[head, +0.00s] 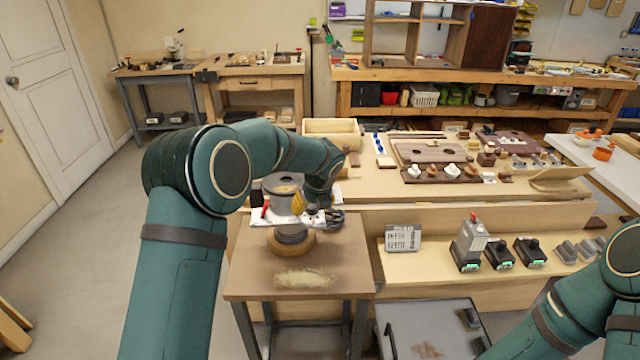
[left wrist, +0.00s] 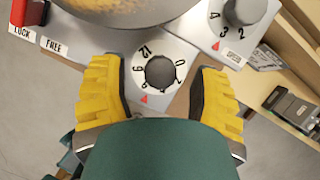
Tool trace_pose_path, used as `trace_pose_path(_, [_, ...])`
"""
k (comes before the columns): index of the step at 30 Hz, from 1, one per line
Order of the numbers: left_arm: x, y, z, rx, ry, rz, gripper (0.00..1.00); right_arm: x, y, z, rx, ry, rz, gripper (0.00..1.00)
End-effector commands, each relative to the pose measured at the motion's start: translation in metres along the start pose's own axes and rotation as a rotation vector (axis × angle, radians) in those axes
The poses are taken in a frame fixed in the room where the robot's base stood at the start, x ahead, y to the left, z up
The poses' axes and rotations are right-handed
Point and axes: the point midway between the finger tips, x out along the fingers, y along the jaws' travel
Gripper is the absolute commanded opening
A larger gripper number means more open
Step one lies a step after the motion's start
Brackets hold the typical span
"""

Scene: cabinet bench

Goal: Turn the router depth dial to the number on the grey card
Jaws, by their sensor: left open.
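The router (head: 283,188) stands on a small brown table, a grey round body on a white base plate. In the left wrist view its depth dial is a dark round knob (left wrist: 160,72) on a pale numbered ring with a red pointer. The number at the pointer is too small to read surely. My left gripper (head: 306,207) is at the router. In the left wrist view its yellow fingers (left wrist: 161,80) are open, one on each side of the knob, with visible gaps. The grey card (head: 403,238) stands on the bench at right; its print is unreadable. My right gripper is out of view.
A second numbered knob (left wrist: 244,10) lies up and right of the depth dial. A red lever (left wrist: 27,13) by LOCK and FREE labels is at upper left. Several tools with green lights (head: 500,253) stand right of the card.

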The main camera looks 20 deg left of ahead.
Motion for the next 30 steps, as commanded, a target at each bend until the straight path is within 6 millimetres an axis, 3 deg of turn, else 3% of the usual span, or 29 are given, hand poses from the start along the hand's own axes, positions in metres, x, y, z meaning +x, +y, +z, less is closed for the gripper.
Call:
trace_pose_path(1, [-0.017,-0.002,0.003,-0.001,-0.004,-0.006,0.62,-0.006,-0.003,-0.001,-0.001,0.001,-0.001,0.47])
trace_pose_path(15, [-0.098,-0.001,0.002,-0.004,-0.002,-0.002,0.62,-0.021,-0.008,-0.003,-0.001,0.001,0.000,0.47])
trace_pose_path(22, [-0.121,-0.001,0.002,-0.005,-0.001,-0.001,0.62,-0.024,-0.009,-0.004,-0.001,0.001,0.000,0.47])
trace_pose_path(30, [-0.126,-0.001,0.001,-0.005,-0.001,-0.001,0.62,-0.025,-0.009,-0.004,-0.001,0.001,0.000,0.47])
